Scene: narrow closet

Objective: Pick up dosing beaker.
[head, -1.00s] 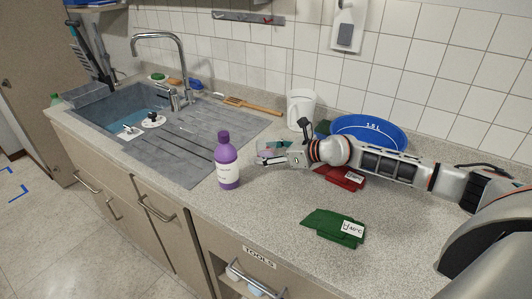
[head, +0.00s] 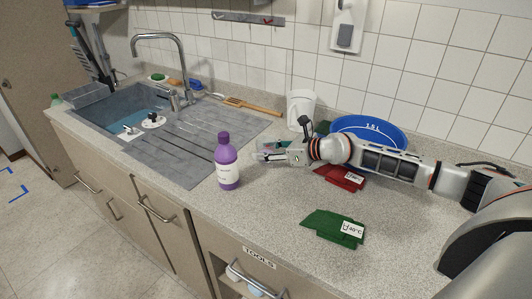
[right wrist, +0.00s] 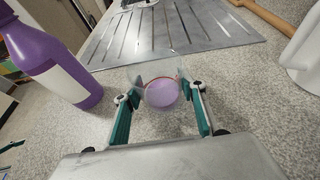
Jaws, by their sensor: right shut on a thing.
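The dosing beaker (right wrist: 162,93) is a small clear cup with something purple in it, seen in the right wrist view between the two fingers. My right gripper (right wrist: 160,108) is shut on it, one finger on each side. In the head view the right gripper (head: 268,152) is over the counter, just right of the purple bottle; the beaker is too small and pale there to make out clearly. I cannot tell whether the beaker still touches the counter. My left gripper is not in view.
The purple bottle (head: 227,165) stands upright close left of the gripper. A white jug (head: 300,108) and a blue basin (head: 378,130) stand behind the arm. Red cloth (head: 342,178) and green cloth (head: 333,228) lie on the counter. The sink drainboard (head: 190,140) is at left.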

